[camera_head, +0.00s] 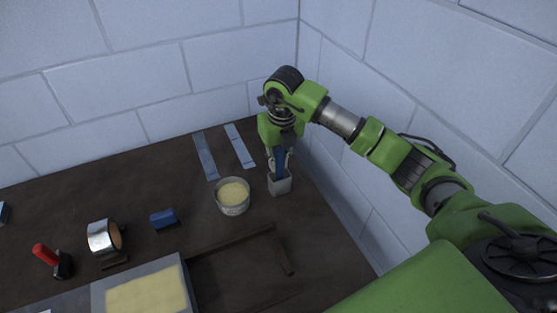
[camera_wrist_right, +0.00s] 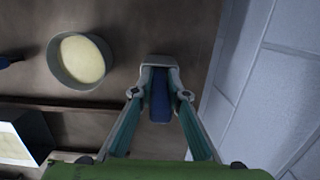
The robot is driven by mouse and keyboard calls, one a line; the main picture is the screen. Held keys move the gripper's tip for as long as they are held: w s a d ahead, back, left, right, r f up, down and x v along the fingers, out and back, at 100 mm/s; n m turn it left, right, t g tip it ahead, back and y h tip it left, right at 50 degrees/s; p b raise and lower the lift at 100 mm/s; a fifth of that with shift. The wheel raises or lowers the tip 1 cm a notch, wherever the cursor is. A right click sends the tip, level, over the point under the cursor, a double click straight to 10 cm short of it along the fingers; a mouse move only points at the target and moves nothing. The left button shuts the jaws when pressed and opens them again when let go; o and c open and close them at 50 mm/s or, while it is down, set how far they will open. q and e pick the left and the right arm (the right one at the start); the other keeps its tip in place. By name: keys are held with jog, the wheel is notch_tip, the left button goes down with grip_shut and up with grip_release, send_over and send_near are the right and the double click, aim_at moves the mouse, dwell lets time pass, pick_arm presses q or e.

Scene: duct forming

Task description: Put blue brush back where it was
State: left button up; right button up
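The blue brush (camera_head: 280,160) stands upright with its lower end in a small grey holder (camera_head: 280,186) near the right wall. My right gripper (camera_head: 281,160) points down from above, its fingers on either side of the brush, closed in on it. In the right wrist view the brush (camera_wrist_right: 160,102) lies between the two fingers (camera_wrist_right: 160,88), and the grey holder or fingertips show just beyond. The brush's lower end is hidden. My left gripper is not in view.
A round tub of cream-coloured paste (camera_head: 233,196) stands left of the holder. Two grey strips (camera_head: 205,157) lie behind it. The wall (camera_head: 360,180) is close on the right.

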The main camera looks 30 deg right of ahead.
jog(key=o, duration=0.4)
jog(key=shift+r, duration=0.3)
jog(key=r+b, duration=0.1)
jog(key=r, duration=0.6)
jog(key=s+r+b, duration=0.1)
jog(key=r, duration=0.2)
jog(key=shift+s+r+b, duration=0.1)
jog(key=shift+r+b, duration=0.2)
jog(key=shift+s+r, duration=0.15)
jog(key=shift+r, duration=0.35)
